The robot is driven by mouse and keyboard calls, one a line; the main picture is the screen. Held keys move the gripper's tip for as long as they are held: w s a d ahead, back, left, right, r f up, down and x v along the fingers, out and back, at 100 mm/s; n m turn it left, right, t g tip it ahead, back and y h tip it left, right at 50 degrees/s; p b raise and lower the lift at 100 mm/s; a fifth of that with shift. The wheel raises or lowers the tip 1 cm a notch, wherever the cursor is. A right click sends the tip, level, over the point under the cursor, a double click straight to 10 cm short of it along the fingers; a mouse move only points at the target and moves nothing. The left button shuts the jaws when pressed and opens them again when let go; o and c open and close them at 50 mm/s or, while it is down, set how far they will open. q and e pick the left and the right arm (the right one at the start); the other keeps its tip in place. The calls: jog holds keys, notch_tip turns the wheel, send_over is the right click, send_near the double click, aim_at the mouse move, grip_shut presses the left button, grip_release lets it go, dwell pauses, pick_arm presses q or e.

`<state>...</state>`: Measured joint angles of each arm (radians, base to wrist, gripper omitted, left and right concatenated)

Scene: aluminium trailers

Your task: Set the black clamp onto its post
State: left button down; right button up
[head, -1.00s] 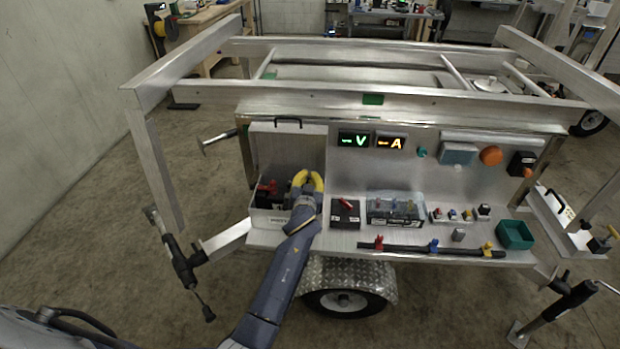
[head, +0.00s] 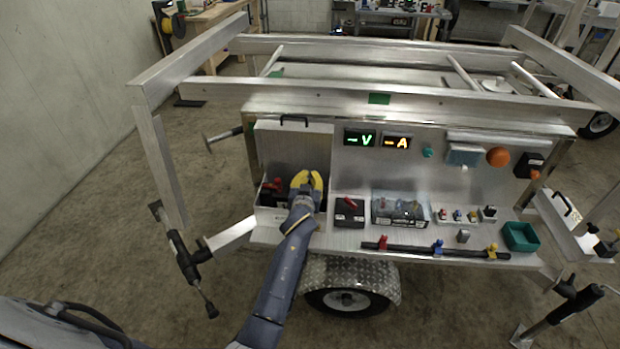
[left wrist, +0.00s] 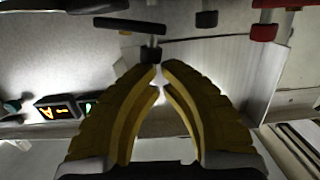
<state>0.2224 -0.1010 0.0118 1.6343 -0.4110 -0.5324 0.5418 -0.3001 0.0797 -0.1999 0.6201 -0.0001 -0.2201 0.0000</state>
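My left gripper (head: 309,173) reaches into the open-lidded box (head: 272,215) at the left end of the trailer's bench. In the left wrist view its yellow fingers (left wrist: 160,72) come together at the tips on a dark T-shaped part, which looks like the black clamp (left wrist: 150,54). The clamp's bar (left wrist: 130,25) shows beyond the fingertips. In the head view the clamp is hidden by the gripper, and I cannot make out the bare post. A red clamp (head: 277,184) is left of the gripper in the box; a red part (left wrist: 264,32) also shows in the wrist view. My right gripper is out of view.
The box's raised lid (head: 290,145) stands behind the gripper. A black box with a red switch (head: 349,211) and a clear-covered block (head: 399,208) sit to the right. A black bar (head: 430,249) lies along the front edge, with a green tray (head: 520,237) at right.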

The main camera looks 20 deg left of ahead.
pick_arm(q)
jog(key=shift+a+f+n, duration=0.15)
jog(key=shift+a+n, duration=0.1)
jog(key=shift+n, duration=0.05)
dwell(1.6)
jog(key=shift+s, duration=0.1)
